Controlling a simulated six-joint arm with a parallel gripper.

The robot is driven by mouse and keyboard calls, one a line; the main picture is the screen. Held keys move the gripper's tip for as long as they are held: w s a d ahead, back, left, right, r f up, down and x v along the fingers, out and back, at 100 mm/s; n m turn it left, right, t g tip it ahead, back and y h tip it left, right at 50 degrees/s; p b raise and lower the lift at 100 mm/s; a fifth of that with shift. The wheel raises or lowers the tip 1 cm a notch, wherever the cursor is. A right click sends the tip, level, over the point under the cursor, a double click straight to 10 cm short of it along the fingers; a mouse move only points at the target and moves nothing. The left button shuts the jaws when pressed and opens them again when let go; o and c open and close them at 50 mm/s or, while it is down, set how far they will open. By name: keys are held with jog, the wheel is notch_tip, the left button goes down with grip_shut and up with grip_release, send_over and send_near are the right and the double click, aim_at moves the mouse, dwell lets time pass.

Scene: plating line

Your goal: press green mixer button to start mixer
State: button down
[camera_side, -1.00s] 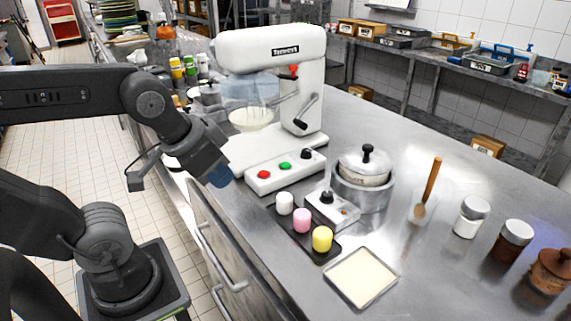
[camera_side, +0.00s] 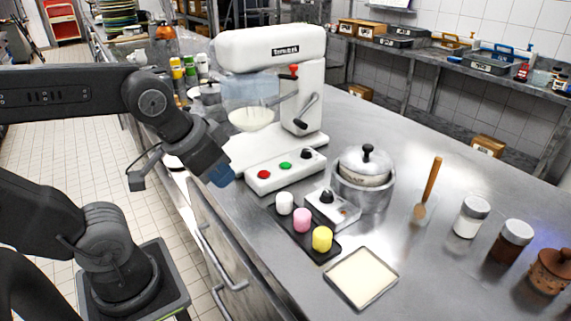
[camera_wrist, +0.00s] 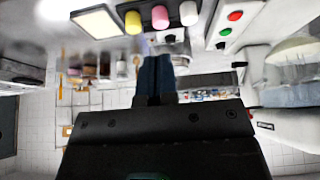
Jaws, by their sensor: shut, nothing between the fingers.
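The white stand mixer (camera_side: 268,50) stands on the steel counter with a clear bowl (camera_side: 250,118) under its head. Its front control box (camera_side: 262,185) carries a red button (camera_side: 263,174), a green button (camera_side: 285,166) and a black knob (camera_side: 306,153). My gripper (camera_side: 222,177) has blue fingers and is to the left of the control box, apart from the green button. In the wrist view the fingers (camera_wrist: 155,72) are together with nothing between them. The green button (camera_wrist: 225,32) shows there at the upper right, beside the red button (camera_wrist: 235,15).
A dark tray (camera_side: 290,232) holds white, pink and yellow pieces right of the control box. Near it are a small knob unit (camera_side: 340,209), a lidded pot (camera_side: 365,192) and a cream-filled square tray (camera_side: 361,277).

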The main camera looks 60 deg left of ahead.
jog(key=w+n+h, duration=0.2)
jog(key=w+n, duration=0.3)
jog(key=w, duration=0.2)
jog(key=n+t+h, duration=0.2)
jog(key=n+t, duration=0.1)
jog(key=n, duration=1.4)
send_over(285, 165)
notch_tip(285, 165, down, 4)
jog(key=shift+f, duration=0.25)
jog(key=shift+f, duration=0.15)
jog(key=shift+s+f, duration=0.1)
jog(key=shift+f, duration=4.15)
jog(key=shift+f, duration=0.45)
